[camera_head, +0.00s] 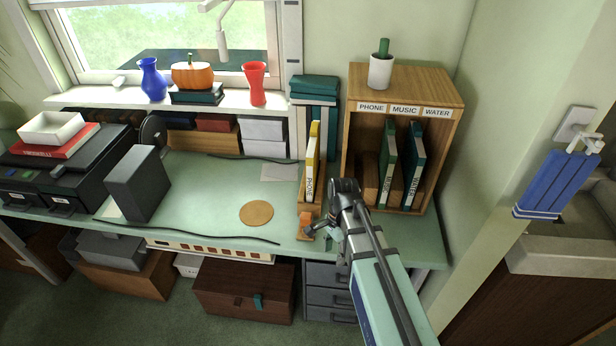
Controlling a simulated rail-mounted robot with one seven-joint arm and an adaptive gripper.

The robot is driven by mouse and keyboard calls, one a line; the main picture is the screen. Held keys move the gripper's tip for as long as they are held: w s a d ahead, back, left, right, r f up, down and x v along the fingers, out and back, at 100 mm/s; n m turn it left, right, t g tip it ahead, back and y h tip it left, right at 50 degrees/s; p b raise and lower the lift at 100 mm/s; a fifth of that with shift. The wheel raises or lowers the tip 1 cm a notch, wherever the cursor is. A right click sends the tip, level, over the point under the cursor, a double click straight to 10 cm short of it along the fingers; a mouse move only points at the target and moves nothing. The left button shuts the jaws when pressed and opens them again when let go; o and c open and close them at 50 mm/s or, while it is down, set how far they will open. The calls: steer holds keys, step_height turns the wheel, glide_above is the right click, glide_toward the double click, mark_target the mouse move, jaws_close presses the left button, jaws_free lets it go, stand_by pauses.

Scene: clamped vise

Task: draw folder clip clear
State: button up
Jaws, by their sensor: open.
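A yellow folder (312,160) labelled PHONE stands upright in a narrow wooden holder (302,190), left of the wooden cabinet. A small orange piece (306,219), perhaps the clip, sits at the front foot of this holder. My gripper (314,230) is open at the front of the holder, close to the orange piece. I cannot tell whether it touches the piece. My arm comes in from the lower right and hides part of the desk and the cabinet's lower left corner.
A wooden cabinet (455,110) marked PHONE, MUSIC, WATER holds a green folder (387,160) and a teal folder (412,165). A potted cactus (381,70) stands on top. A round cork mat (257,213) lies on the green desk (200,190). Free desk surrounds the mat.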

mark_target(306, 216)
steer(key=w+a+r+m+t, duration=0.1)
steer(key=w+a+r+m, duration=0.4)
steer(key=r, duration=0.5)
steer(key=w+a+r+m+t, duration=0.2)
steer(key=w+a+r, duration=0.3)
steer(key=r, duration=0.6)
steer(key=shift+h, duration=0.3)
steer(key=f+p, duration=0.1)
steer(key=f, duration=0.5)
steer(key=d+f+p, duration=0.1)
steer(key=f, duration=0.5)
steer(key=w+f+p, duration=0.1)
steer(key=f, duration=0.4)
steer(key=shift+d+f, duration=0.2)
steer(key=shift+f, duration=0.2)
jaws_close()
